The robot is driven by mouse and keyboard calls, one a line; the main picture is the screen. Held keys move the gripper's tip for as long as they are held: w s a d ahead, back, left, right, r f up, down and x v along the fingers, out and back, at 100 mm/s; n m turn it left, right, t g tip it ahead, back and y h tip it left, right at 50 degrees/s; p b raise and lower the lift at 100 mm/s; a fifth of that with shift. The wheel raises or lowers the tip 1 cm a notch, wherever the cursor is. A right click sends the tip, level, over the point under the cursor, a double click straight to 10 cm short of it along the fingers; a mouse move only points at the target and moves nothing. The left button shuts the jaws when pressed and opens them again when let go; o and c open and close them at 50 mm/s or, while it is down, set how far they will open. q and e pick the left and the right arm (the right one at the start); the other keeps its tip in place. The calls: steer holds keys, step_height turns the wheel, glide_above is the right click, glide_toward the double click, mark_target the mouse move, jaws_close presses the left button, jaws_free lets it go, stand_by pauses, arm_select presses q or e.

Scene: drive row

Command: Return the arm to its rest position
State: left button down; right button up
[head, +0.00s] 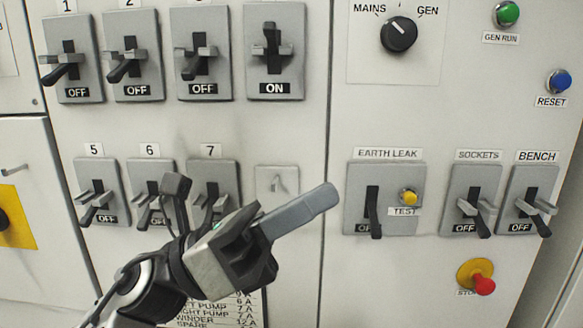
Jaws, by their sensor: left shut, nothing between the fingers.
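My left arm comes in from the lower left. My left gripper (318,201) is shut, with its fingers together and nothing between them. It points up and to the right, in front of the panel between switch 7 (221,176) and the earth leak switch (353,187). It appears apart from the panel, though the exact gap cannot be judged. The gripper body covers the lower part of switch 7 and part of the label list (240,306). My right gripper is not in view.
The grey panel carries a top row of switches, the fourth (274,50) marked ON. The mains/gen knob (398,34), green lamp (506,13), blue reset button (558,81) and red stop button (482,284) are at the right. The sockets switch (473,182) and bench switch (528,180) read OFF.

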arm_select(q)
steer(key=w+a+f+n+t+y, duration=0.25)
steer(key=f+n+t+y, duration=0.3)
steer(key=n, duration=0.55)
steer(key=w+a+f+n+t+y, duration=0.2)
steer(key=a+f+n+t+y, duration=0.2)
steer(key=f+n+t, duration=0.55)
steer(key=w+a+f+n+t+y, duration=0.3)
steer(key=f+n+y, duration=0.15)
steer(key=n, duration=0.85)
steer(key=s+a+f+n+g+y, duration=0.2)
steer(key=s+f+n+g, duration=0.1)
steer(key=f, duration=0.5)
steer(key=s+a+f+n+g+y, duration=0.2)
steer(key=s+f+n, duration=0.4)
steer(key=f, duration=0.1)
steer(key=s+a+f+n+g+y, duration=0.1)
steer(key=s+f+n+g+y, duration=0.1)
steer(key=s+f+n, duration=0.3)
step_height(320, 180, down, 4)
steer(key=shift+a+r+n+g+y+p, duration=0.2)
steer(key=shift+a+n+g+y+p, duration=0.15)
steer(key=shift+g, duration=0.45)
steer(key=shift+a, duration=0.1)
